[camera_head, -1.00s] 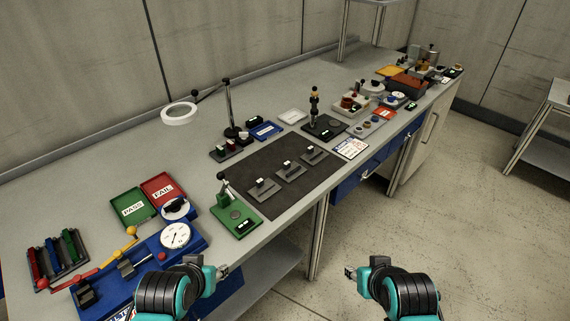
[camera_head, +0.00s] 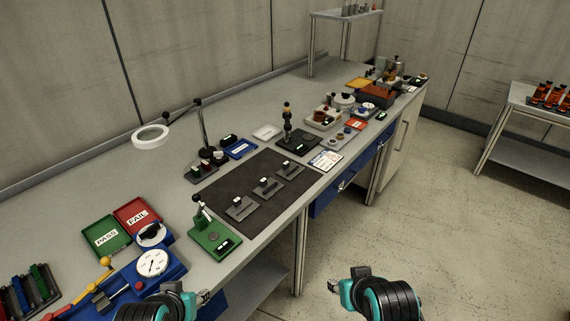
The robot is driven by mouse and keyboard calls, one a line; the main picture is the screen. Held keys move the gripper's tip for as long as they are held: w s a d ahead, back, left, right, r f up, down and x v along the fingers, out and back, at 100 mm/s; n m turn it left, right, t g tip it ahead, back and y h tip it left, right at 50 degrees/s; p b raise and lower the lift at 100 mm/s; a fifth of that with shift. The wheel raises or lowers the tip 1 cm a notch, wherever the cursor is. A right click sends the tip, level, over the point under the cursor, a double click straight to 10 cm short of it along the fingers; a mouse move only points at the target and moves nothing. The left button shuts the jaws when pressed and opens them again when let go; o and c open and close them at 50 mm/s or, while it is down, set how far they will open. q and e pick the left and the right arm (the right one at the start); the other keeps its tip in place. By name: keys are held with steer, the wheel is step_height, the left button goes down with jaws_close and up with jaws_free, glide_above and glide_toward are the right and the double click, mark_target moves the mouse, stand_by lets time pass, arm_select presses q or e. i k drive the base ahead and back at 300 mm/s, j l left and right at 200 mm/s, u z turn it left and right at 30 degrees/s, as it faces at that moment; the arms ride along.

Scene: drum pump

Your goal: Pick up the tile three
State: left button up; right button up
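Three grey tiles with small white-topped blocks on them lie on the dark mat (camera_head: 232,185) on the workbench: a near tile (camera_head: 238,211), a middle tile (camera_head: 266,191) and a far tile (camera_head: 289,173). Their labels are too small to read, so I cannot tell which is tile three. My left gripper (camera_head: 205,297) is at the bottom, in front of the blue gauge fixture and short of the mat. My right gripper (camera_head: 333,286) is over the floor, off the bench's front edge. Neither touches a tile. Their fingers are too small to judge.
A green stand (camera_head: 213,237) is close to the mat's near corner. A blue gauge fixture (camera_head: 172,270), green PASS tray (camera_head: 101,249) and red FAIL tray (camera_head: 145,224) are at left.

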mark_target(290, 170)
steer(key=i+l, duration=0.15)
steer(key=i+l+u, duration=0.2)
steer(key=l, duration=0.15)
steer(key=l+u, duration=0.2)
steer(key=l, duration=0.15)
steer(key=i+l+u, duration=0.2)
steer(key=l, duration=0.2)
steer(key=l+u, duration=0.2)
steer(key=l, duration=0.2)
